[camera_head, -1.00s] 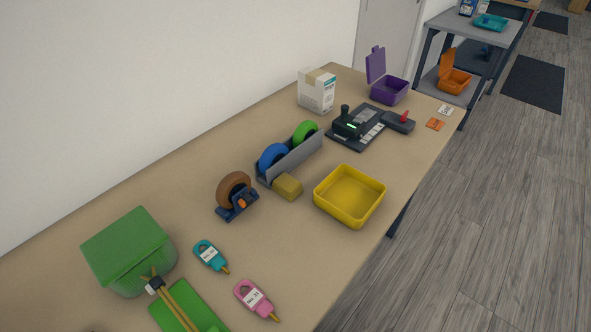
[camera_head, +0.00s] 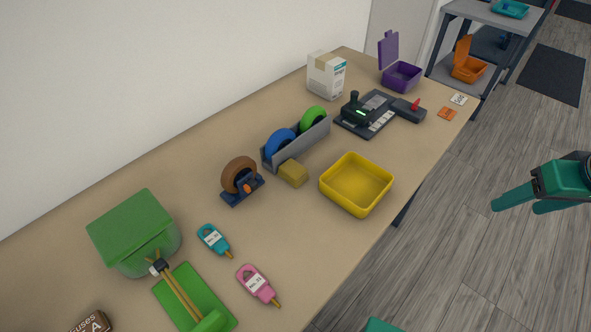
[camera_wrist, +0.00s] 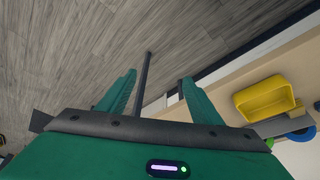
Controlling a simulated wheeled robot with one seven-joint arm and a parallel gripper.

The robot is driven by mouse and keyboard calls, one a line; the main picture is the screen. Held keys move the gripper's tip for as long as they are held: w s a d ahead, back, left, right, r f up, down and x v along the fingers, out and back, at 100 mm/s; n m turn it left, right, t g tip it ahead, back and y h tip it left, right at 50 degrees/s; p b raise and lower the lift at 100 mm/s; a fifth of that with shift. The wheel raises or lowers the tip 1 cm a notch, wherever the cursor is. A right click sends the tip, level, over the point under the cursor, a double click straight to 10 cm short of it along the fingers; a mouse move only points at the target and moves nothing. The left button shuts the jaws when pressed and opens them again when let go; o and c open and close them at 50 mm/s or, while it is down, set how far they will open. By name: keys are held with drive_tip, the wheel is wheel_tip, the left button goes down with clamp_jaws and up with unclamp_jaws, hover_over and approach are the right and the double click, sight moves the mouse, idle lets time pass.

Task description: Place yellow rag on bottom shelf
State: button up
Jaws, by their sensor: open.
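A small mustard-yellow block-like bundle (camera_head: 293,173), which looks like the folded yellow rag, lies on the tan table in the head view. It sits just in front of the grey tape rack and left of the yellow tray. A grey shelf unit (camera_head: 487,14) stands at the back right; its lower shelf (camera_head: 440,72) holds an orange open box. My teal gripper (camera_head: 515,207) is open and empty, out over the floor to the right of the table.
The yellow tray (camera_head: 357,185) is near the table's front edge. The grey rack (camera_head: 297,146) holds blue and green rolls; a brown tape roll (camera_head: 239,173) stands left. A black device (camera_head: 366,115), purple box (camera_head: 402,77) and white carton (camera_head: 326,76) are farther back. Floor right of the table is open.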

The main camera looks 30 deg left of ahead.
drive_tip(key=w+a+n+y, duration=0.15)
drive_tip(key=a+n, duration=0.25)
drive_tip(key=a, duration=1)
drive_tip(key=n+g+y, duration=0.1)
drive_tip(key=n+y, duration=0.5)
drive_tip(key=n, duration=0.1)
approach(297, 170)
drive_tip(key=x, duration=0.2)
drive_tip(key=shift+w+f, duration=0.15)
drive_tip(key=shift+f, duration=0.2)
drive_tip(key=shift+x, duration=3.4)
drive_tip(key=shift+a+r, duration=0.1)
drive_tip(key=c, duration=1.2)
drive_tip(key=shift+r, duration=0.15)
